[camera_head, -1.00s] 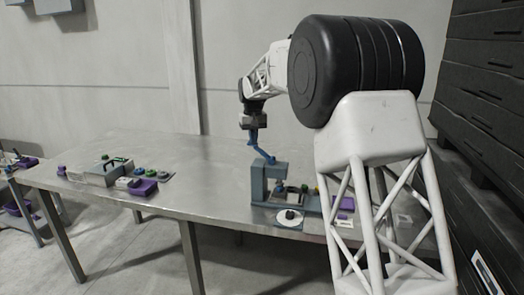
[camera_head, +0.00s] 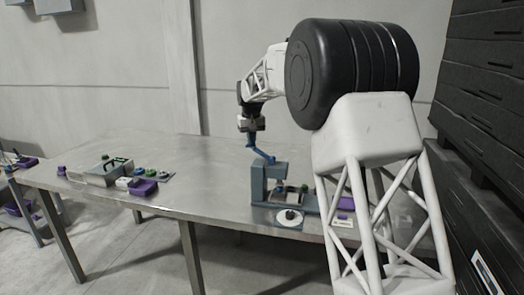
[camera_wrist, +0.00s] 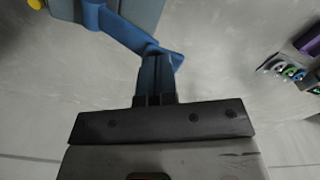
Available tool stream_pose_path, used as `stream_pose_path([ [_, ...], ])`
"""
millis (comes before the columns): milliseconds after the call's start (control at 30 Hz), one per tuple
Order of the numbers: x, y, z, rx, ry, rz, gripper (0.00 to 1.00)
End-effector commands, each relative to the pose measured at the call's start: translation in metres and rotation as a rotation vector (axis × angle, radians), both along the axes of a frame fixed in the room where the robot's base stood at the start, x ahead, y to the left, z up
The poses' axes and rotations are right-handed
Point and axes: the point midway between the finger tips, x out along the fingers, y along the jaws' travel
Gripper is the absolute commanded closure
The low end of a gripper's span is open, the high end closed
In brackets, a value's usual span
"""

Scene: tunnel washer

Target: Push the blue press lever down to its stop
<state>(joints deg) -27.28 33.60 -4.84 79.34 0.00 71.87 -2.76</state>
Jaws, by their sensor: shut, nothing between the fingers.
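The blue press lever (camera_head: 264,154) slopes up and left from the top of the grey-blue press (camera_head: 258,182). In the wrist view the lever (camera_wrist: 130,35) runs from the press at the upper left to a flat end beside my fingertips. My gripper (camera_head: 251,145) is shut and empty, pointing down at the lever's raised outer end. In the wrist view the closed fingers (camera_wrist: 156,62) overlap the lever's end. They look to be at or touching it, but I cannot tell the exact contact.
A round white dial (camera_head: 289,217) sits at the press's front. A grey fixture (camera_head: 100,174) and a purple bin (camera_head: 144,187) stand on the table's left side. The metal table (camera_head: 200,165) is clear between them and the press. Dark stacked crates (camera_head: 490,110) rise at the right.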

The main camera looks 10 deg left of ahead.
Motion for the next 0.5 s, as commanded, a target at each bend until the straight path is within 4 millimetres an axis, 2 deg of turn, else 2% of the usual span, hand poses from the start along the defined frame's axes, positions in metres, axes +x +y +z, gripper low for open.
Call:
stream_pose_path([
  [500,-0.0003,0.0043,-0.0093,-0.001,0.002,0.000,1.00],
])
